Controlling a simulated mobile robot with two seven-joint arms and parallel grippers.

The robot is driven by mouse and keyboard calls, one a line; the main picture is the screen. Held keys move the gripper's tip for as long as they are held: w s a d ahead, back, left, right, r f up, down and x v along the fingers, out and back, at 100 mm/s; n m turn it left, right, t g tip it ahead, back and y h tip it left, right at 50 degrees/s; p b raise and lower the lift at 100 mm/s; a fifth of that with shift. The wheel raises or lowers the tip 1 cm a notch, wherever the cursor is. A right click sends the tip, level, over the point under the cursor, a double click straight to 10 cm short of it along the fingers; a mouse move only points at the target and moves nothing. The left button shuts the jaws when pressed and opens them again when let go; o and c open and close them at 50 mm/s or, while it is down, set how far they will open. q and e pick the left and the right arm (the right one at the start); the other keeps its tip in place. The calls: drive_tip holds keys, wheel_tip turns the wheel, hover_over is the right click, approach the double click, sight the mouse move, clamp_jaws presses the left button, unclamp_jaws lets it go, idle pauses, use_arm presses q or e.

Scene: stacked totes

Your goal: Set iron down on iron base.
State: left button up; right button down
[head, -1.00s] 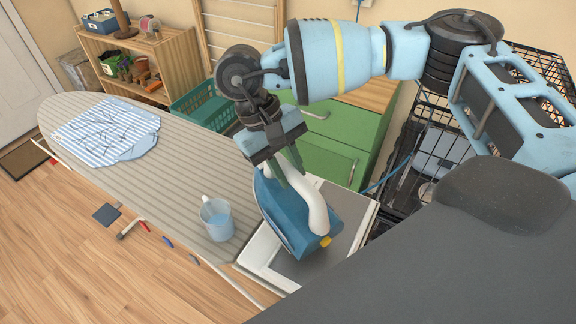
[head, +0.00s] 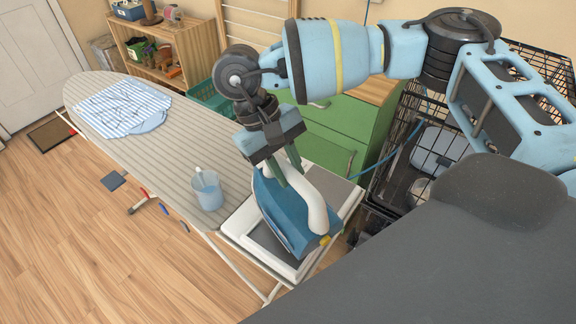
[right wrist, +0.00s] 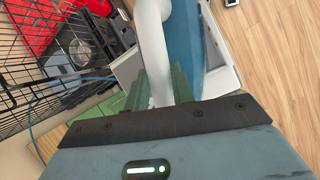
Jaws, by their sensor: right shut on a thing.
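The blue iron (head: 277,215) with a thick white handle hangs tilted from my right gripper (head: 284,172), whose green fingers are shut on the handle. In the right wrist view the white handle (right wrist: 152,45) runs between the fingers, with the blue body (right wrist: 184,35) beyond it. The iron base (head: 232,226), a grey plate with a white rim, is at the near end of the ironing board. The iron appears over it and hides its middle. I cannot tell whether they touch. My left gripper is not in view.
A clear measuring cup (head: 208,192) stands on the ironing board (head: 180,150), left of the iron base. A striped blue garment (head: 122,106) lies farther along. A green cabinet (head: 335,135) stands behind, and black wire crates (head: 400,150) are at the right.

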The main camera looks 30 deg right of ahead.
drive_tip(key=shift+a+r, duration=0.15)
